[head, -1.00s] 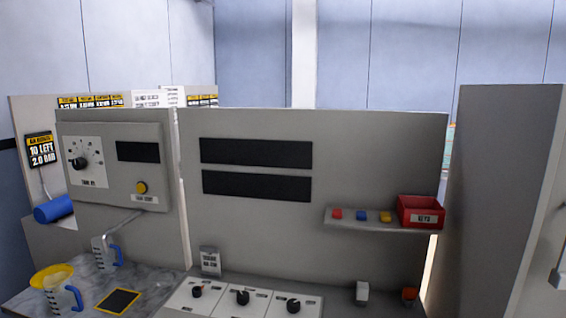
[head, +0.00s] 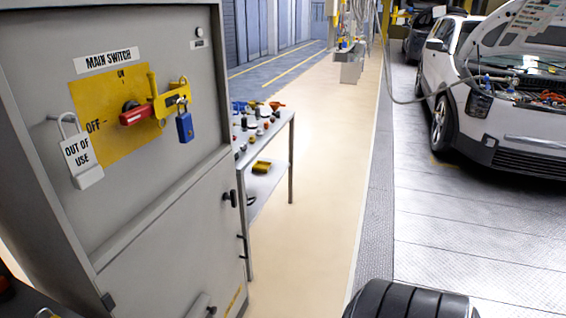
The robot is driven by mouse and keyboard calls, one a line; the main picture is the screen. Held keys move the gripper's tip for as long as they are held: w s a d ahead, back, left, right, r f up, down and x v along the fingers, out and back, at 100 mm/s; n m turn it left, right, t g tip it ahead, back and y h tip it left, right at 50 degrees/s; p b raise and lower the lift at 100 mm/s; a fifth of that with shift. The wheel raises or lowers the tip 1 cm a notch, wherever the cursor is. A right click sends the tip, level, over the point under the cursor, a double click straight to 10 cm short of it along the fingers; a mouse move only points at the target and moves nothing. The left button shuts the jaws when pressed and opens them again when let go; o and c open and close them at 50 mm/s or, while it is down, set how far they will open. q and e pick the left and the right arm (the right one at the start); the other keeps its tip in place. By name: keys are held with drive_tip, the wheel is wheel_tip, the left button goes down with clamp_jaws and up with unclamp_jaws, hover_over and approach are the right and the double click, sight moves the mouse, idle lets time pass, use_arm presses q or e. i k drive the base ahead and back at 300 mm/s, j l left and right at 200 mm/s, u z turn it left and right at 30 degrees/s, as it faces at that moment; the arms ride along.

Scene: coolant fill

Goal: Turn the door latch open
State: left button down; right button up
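A grey cabinet (head: 160,235) fills the left of the head view, with a door on its lower front. A small black handle (head: 230,198) sits near the door's right edge and looks like the latch. The door looks shut. A grey part (head: 199,308) on the lower door is cut by the bottom edge, and I cannot tell what it is. Above the door, a red switch handle (head: 135,115) sits on a yellow plate, with a yellow lockout bar (head: 170,98) and a blue padlock (head: 184,125). Neither gripper is in view.
A white "out of use" padlock tag (head: 80,160) hangs at the cabinet's left. A table (head: 283,128) with several small parts stands just beyond the cabinet. A black tyre (head: 408,301) is at the bottom. The cream floor strip (head: 315,190) is clear. A white car (head: 520,90) stands right.

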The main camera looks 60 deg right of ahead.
sight(232, 197)
drive_tip(key=z, duration=1.45)
